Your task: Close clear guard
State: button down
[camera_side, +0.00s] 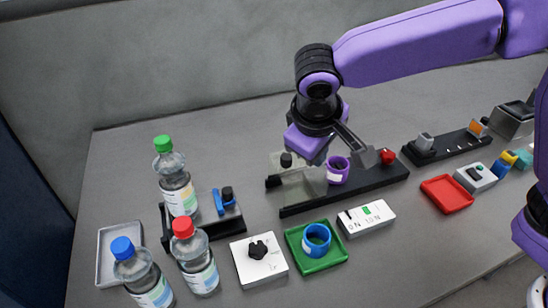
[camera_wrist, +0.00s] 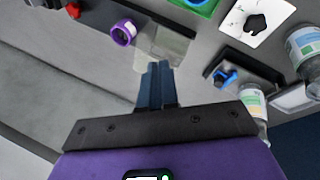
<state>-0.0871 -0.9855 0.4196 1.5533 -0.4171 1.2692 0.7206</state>
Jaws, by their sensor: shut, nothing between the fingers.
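The clear guard (camera_side: 298,188) is a see-through pane at the left end of a long black base (camera_side: 360,188). A dark knob (camera_side: 286,160) shows at its upper left. In the wrist view the guard (camera_wrist: 176,46) is a faint pale sheet beside a purple reel (camera_wrist: 124,32). The reel also shows in the side view (camera_side: 338,170), just right of the guard. My gripper (camera_side: 319,160) is over the guard's upper right, its fingers partly hidden in the side view. In the wrist view its fingers (camera_wrist: 158,66) are together and empty, overlapping the pane's edge; I cannot tell whether they touch.
A red knob (camera_side: 387,156) is at the base's right end. A green tray (camera_side: 300,258) with a blue reel (camera_side: 317,239) and a white switch box (camera_side: 366,218) lie in front. Several bottles, including a green-capped one (camera_side: 176,183), stand left. Bare table lies behind the base.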

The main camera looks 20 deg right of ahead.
jog(key=w+a+f+m+t+h, duration=0.15)
jog(key=w+a+m, duration=0.3)
jog(key=a, duration=0.65)
jog(key=w+d+f, duration=0.6)
jog(key=d+f, duration=0.1)
jog(key=f, duration=0.1)
jog(key=shift+w+d, duration=0.15)
jog(key=shift+w, duration=0.15)
jog(key=shift+t+h, duration=0.25)
jog(key=d, duration=1.3)
jog(key=shift+d, duration=0.3)
